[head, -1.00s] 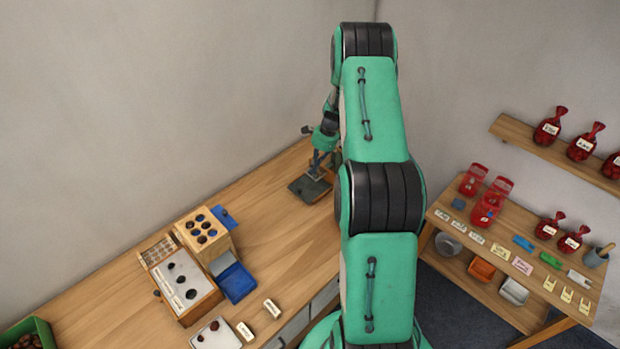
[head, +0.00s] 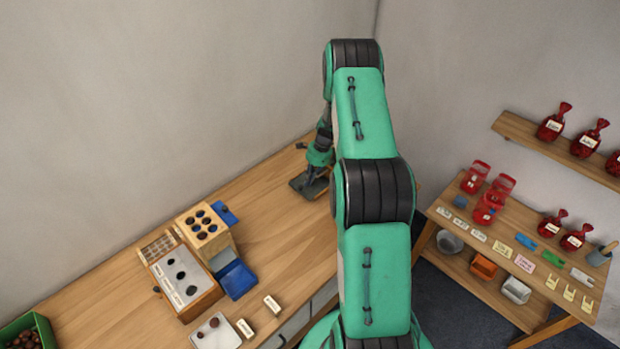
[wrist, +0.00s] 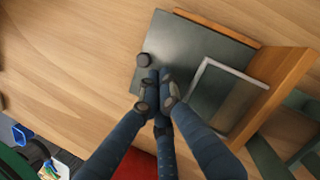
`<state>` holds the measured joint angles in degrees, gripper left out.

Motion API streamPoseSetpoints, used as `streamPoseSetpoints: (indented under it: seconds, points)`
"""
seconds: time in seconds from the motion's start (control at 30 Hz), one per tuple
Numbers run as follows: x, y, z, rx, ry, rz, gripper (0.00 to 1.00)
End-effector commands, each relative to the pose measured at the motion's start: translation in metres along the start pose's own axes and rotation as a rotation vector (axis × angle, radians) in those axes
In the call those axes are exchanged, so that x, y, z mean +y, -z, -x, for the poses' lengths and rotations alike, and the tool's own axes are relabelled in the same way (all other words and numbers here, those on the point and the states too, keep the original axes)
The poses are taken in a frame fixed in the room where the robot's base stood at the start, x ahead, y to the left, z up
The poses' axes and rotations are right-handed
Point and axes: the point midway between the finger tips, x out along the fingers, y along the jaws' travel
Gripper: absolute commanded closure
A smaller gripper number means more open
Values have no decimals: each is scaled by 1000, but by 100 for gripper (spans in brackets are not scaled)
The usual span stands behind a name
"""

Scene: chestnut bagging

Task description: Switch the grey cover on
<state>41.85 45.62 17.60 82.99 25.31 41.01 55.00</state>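A flat dark grey plate, seemingly the grey cover (wrist: 208,42), lies on the wooden worktop in the wrist view. In the head view the plate (head: 299,186) is partly hidden by my gripper (head: 314,178).
A wooden block with round holes (head: 204,226), a sorting box (head: 184,282) and a blue tray (head: 238,280) stand left on the worktop. The worktop between them and the plate is clear. A shelf unit (head: 462,262) with red bags is at right.

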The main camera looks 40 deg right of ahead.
Motion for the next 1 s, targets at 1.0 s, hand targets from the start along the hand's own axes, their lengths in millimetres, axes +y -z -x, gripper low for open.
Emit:
streamPoseSetpoints:
  seconds: [1.0]
  points:
    - [54, -102, -30, -1, -1, 1, 100]
